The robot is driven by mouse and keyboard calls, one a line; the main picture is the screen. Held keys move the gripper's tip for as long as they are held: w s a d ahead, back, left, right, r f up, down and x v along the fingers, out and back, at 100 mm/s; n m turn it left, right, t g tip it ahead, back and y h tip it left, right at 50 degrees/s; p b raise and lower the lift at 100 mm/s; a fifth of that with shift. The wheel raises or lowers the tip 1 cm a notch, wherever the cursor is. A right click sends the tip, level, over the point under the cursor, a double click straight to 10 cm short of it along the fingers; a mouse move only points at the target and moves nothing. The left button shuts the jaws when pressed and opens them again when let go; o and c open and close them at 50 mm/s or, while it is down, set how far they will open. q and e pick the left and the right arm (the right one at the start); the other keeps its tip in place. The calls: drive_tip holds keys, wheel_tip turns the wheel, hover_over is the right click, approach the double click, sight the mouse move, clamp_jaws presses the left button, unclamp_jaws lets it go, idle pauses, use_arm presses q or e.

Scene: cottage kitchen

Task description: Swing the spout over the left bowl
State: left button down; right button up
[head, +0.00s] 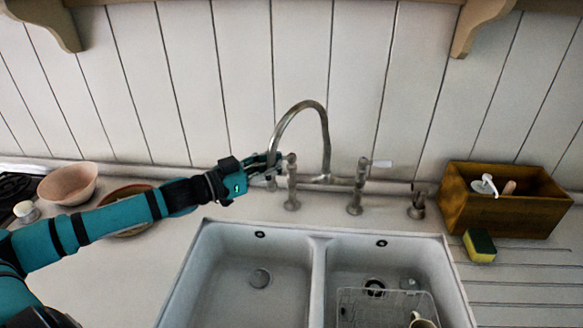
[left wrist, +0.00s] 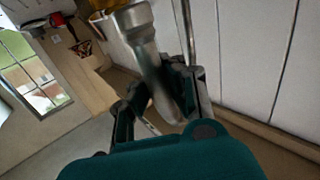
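The metal spout (head: 304,104) arches up from the tap behind the sink. Its arc leans to the left, and its free end comes down at my left gripper (head: 264,165). In the left wrist view the spout's end (left wrist: 141,36) lies between the two fingers of the left gripper (left wrist: 160,88), which close in on both its sides. The left bowl (head: 225,270) of the white sink is empty, below and in front of the gripper. How far the spout's end reaches over it is hard to tell. My right gripper is not in view.
Two tap handles (head: 357,190) stand near the spout, one right behind the gripper. The right bowl (head: 340,265) holds a wire rack and a mug (head: 422,321). A wooden box (head: 510,215) and a sponge (head: 480,246) are at the right. A pink bowl (head: 68,184) stands at the left.

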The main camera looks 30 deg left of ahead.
use_arm(q)
drive_tip(key=shift+w+a+f, duration=0.1)
drive_tip(key=shift+w+a, duration=0.05)
drive_tip(key=shift+a, duration=0.55)
drive_tip(key=shift+w+a, duration=0.15)
drive_tip(key=shift+a, duration=0.4)
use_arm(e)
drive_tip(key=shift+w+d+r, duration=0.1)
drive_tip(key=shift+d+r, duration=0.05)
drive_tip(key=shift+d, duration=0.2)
use_arm(q)
drive_tip(key=c, duration=2)
unclamp_jaws()
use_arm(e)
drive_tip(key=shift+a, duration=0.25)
use_arm(q)
drive_tip(key=o, duration=0.7)
drive_tip(key=shift+s+a+r, duration=0.35)
drive_tip(key=shift+s+a, duration=0.1)
drive_tip(key=shift+s, duration=0.3)
drive_tip(key=shift+o, duration=0.4)
drive_tip(key=v, duration=1.1)
drive_tip(key=shift+f, duration=0.2)
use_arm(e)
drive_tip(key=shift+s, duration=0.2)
